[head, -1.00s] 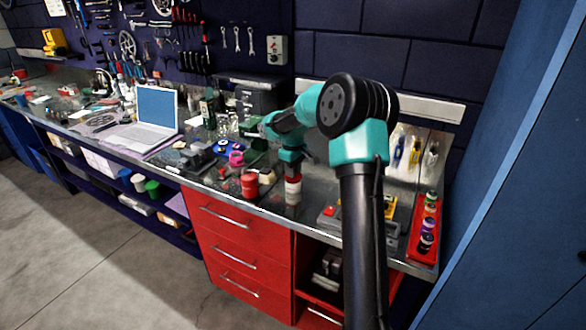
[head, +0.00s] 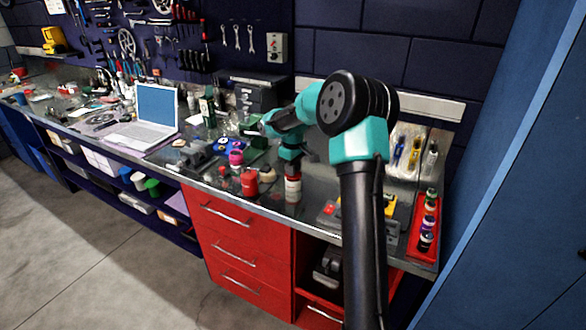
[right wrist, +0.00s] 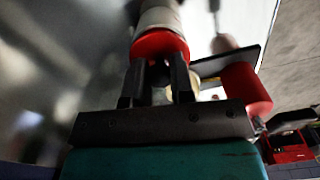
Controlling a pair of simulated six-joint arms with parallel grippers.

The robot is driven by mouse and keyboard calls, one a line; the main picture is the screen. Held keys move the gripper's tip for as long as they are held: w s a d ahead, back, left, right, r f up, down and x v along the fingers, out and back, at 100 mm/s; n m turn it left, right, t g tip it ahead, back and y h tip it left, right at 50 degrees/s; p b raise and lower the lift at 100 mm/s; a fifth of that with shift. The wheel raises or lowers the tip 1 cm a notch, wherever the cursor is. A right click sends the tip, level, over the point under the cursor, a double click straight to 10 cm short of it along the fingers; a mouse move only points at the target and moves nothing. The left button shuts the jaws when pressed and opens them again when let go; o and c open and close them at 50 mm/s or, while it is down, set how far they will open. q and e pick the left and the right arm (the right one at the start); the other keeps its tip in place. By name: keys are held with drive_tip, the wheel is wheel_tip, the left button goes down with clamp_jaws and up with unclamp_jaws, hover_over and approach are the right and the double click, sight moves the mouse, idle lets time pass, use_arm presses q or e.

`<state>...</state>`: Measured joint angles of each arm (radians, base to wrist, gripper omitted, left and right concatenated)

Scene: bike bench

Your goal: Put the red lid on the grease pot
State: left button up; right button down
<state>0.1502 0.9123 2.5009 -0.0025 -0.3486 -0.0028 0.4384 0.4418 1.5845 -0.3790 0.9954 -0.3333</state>
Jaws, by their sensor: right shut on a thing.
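The white grease pot (head: 292,190) stands upright near the front edge of the bench. My right gripper (head: 291,170) points down directly above it. In the right wrist view the fingers (right wrist: 158,85) are shut on the red lid (right wrist: 160,44). The lid is in line with the pale pot body (right wrist: 160,18), with no clear gap between them. I cannot tell whether the lid is fully seated. In the head view the gripper mostly hides the lid. My left gripper is not in view.
A red can (head: 249,184) stands left of the pot, with a beige item (head: 267,174) beside it. A pink item (head: 236,158) is farther left. A red tray (head: 425,240) with small bottles lies at the right. A laptop (head: 150,120) is at the left.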

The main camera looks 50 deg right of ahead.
drive_tip(key=shift+f, duration=0.65)
drive_tip(key=c, duration=1.3)
unclamp_jaws()
drive_tip(key=shift+o, duration=0.2)
drive_tip(key=shift+r, duration=5.55)
